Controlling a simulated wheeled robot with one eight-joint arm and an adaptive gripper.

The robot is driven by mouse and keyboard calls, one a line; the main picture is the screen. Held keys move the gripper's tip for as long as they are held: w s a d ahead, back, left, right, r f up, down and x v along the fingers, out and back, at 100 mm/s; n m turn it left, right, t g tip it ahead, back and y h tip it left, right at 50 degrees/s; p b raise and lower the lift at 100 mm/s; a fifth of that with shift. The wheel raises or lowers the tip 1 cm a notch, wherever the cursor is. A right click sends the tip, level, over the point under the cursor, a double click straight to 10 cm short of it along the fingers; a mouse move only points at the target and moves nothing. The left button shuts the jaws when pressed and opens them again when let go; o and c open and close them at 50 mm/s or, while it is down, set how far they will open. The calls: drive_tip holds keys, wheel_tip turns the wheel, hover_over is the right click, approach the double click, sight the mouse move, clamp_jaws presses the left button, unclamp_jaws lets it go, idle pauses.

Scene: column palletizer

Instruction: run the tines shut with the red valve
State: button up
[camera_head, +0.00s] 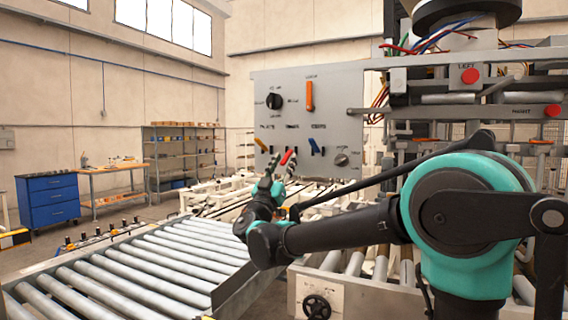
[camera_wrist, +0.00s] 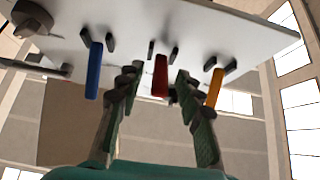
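The red valve lever (camera_head: 287,157) is the middle one of three levers on the grey control panel (camera_head: 335,105). In the wrist view the red lever (camera_wrist: 160,76) hangs between the fingertips of my gripper (camera_wrist: 157,74), with a visible gap on each side. My gripper (camera_head: 275,168) is open and reaches up to the panel's lower part. The blue lever (camera_wrist: 94,70) is outside the left finger and the yellow lever (camera_wrist: 214,88) is just outside the right finger. I cannot clearly make out the tines among the machine frames behind the panel.
An orange lever (camera_head: 309,96) and a black knob (camera_head: 274,101) sit higher on the panel. Red buttons (camera_head: 470,76) are on the machine at right. A roller conveyor (camera_head: 150,262) lies below left. The floor around a blue cabinet (camera_head: 48,198) is clear.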

drive_tip(key=v, duration=1.2)
